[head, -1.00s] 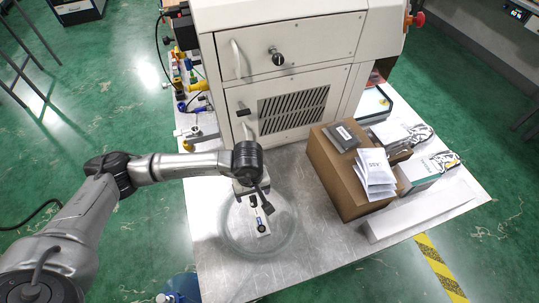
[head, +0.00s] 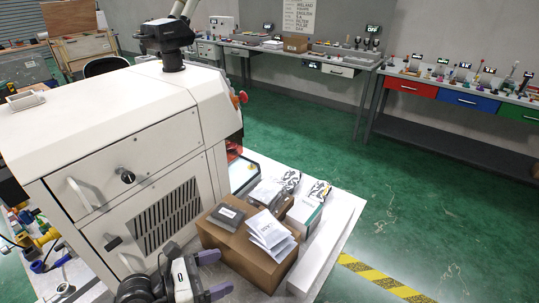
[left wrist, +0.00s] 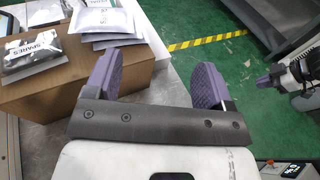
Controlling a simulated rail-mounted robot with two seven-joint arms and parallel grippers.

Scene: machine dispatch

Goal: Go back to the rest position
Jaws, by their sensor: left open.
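My left gripper (head: 214,274) is at the bottom of the head view, in front of the cardboard box (head: 240,256). Its purple fingers point right. In the left wrist view the fingers (left wrist: 155,80) are wide apart with nothing between them, and the box (left wrist: 85,75) is just beyond and to the left. A purple-tipped part (left wrist: 275,76), seemingly my right gripper, shows at the right edge of that view. Its jaw state is unclear, and it is not seen in the head view.
The white machine (head: 120,140) stands at left on the table. Grey and white packets (head: 271,232) lie on the box, with a white-green carton (head: 304,214) beside it. Yellow-black floor tape (head: 385,277) and green floor lie to the right. Workbenches (head: 470,95) line the back.

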